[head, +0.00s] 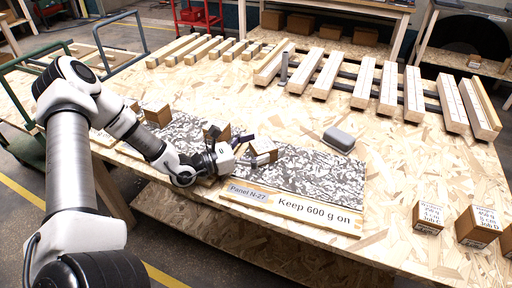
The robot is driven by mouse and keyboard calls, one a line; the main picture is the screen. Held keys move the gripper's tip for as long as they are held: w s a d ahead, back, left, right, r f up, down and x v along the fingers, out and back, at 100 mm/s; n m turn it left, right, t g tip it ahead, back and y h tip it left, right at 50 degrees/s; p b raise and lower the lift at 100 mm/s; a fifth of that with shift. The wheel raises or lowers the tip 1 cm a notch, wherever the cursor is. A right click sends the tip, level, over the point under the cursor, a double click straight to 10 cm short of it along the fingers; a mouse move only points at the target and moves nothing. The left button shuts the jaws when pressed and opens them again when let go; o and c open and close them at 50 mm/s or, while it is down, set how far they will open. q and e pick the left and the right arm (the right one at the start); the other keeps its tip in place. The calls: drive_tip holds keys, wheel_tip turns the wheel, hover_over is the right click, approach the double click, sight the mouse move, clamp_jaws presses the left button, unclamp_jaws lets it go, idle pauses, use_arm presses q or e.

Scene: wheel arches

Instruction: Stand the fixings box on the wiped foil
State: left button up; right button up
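The foil (315,175) is a mottled grey and white sheet lying on the wooden table, running left past my arm. My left gripper (248,150) is low over the foil's middle, with its dark fingers apart. A small brown box with a pale top (264,148) is at its fingertips; whether the fingers press on it is unclear. Another brown box (216,131) stands just behind the gripper, partly hidden by it. Two boxes with printed labels, one (428,217) and another (478,227), stand at the right. Which box is the fixings box is not readable. My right gripper is out of view.
A grey rounded block (339,138) sits at the foil's back edge. A strip reading "Keep 600 g on" (305,211) and a "Panel N-27" label (248,193) lie along the front. Wooden battens (362,85) fill the back. Bare table lies right of the foil.

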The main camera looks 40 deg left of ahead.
use_arm(q)
drive_tip(key=shift+r, duration=0.15)
drive_tip(key=shift+r+p, duration=0.3)
drive_tip(key=shift+p, duration=0.15)
drive_tip(key=p+v, duration=0.9)
drive_tip(key=v, duration=0.2)
drive_tip(key=shift+s+a, duration=0.1)
drive_tip(key=shift+s, duration=0.25)
drive_tip(key=shift+s+a+f, duration=0.1)
drive_tip(key=shift+s+f, duration=0.05)
drive_tip(key=shift+f, duration=0.15)
